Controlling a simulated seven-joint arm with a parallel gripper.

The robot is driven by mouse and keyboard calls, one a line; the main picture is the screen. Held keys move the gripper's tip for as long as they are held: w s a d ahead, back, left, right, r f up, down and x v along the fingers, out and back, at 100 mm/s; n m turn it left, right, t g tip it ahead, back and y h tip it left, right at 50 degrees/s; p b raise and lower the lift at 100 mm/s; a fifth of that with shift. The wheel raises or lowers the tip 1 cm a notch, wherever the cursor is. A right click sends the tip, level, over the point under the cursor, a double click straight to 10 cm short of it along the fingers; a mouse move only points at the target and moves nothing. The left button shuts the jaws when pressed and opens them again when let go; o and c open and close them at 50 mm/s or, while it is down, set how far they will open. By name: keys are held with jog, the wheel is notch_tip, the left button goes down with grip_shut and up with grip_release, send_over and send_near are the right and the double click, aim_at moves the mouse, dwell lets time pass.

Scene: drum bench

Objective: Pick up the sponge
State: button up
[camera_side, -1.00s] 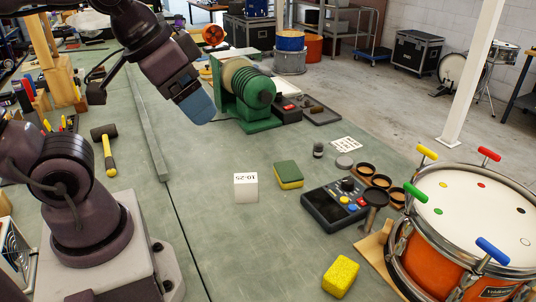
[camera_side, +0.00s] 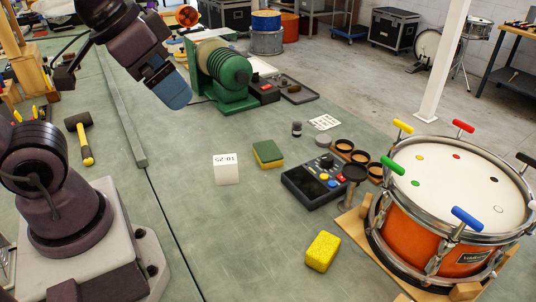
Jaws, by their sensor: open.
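A yellow, speckled, sponge-like block (camera_side: 322,251) lies nearer the camera, left of the drum. My gripper (camera_side: 174,95), with blue at its end, hangs above the bench at upper left, left of the green machine. It is open, with nothing seen in it, and is well apart from both the sponge and the yellow block. The gap between its fingers is hard to make out from this side.
A dark control box (camera_side: 315,183) with buttons stands right of the sponge, beside several round brown cups. An orange drum (camera_side: 436,220) with coloured pegs fills the right. A green machine (camera_side: 224,78) stands behind. A mallet (camera_side: 82,140) lies at left. Bench around the cube is clear.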

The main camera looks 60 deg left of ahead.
aim_at(270, 151)
jog(key=shift+d+f, duration=0.1)
